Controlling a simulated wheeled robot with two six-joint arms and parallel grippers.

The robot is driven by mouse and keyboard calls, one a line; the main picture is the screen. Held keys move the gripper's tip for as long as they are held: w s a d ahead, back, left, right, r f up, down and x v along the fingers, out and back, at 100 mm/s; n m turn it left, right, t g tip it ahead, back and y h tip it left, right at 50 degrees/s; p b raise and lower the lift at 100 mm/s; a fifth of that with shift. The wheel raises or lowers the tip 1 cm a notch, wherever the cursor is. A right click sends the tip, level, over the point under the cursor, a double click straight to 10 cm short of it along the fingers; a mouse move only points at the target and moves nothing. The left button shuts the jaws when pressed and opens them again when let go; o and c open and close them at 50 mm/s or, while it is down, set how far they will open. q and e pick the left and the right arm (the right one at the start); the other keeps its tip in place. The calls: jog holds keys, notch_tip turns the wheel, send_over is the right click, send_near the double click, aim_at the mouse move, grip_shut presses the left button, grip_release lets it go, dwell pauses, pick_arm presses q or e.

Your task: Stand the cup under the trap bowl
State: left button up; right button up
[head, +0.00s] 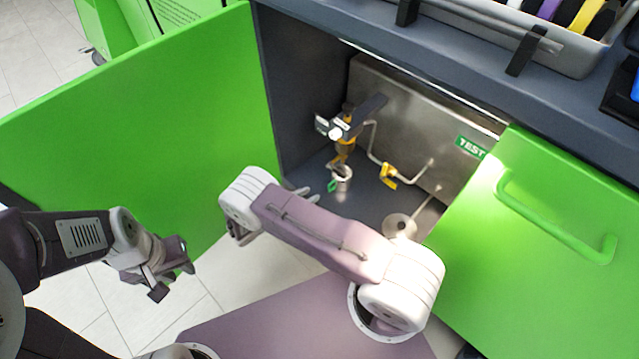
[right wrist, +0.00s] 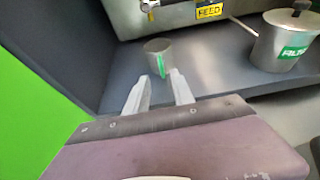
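A small metal cup (head: 342,176) with a green handle stands on the cabinet floor. It also shows in the right wrist view (right wrist: 158,47), upright, its handle toward me. The trap bowl appears to be the yellow part (head: 346,143) on the pipework; in the head view it shows just above the cup, but I cannot tell if they line up. My right gripper (right wrist: 160,84) is open, its fingertips either side of the cup's green handle; contact is unclear. My arm partly hides this gripper in the head view. My left gripper (head: 172,280) is open and empty, outside the cabinet.
A lidded metal pot (right wrist: 283,42) with a green label stands at the right inside the cabinet. A yellow-handled valve (head: 388,175) is on the pipe. The open green left door (head: 140,130) and the right door (head: 540,220) flank the opening. A grey tray (head: 560,55) is on top.

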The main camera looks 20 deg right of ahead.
jog(key=s+r+m+g+y, duration=0.3)
jog(key=s+r+m+y, duration=0.9)
jog(key=m, duration=1.1)
jog(key=s+r, duration=0.4)
jog(key=r, duration=0.1)
jog(key=shift+s+r+g+y, duration=0.25)
jog(key=shift+s+g+y, duration=0.15)
jog(key=shift+a, duration=0.1)
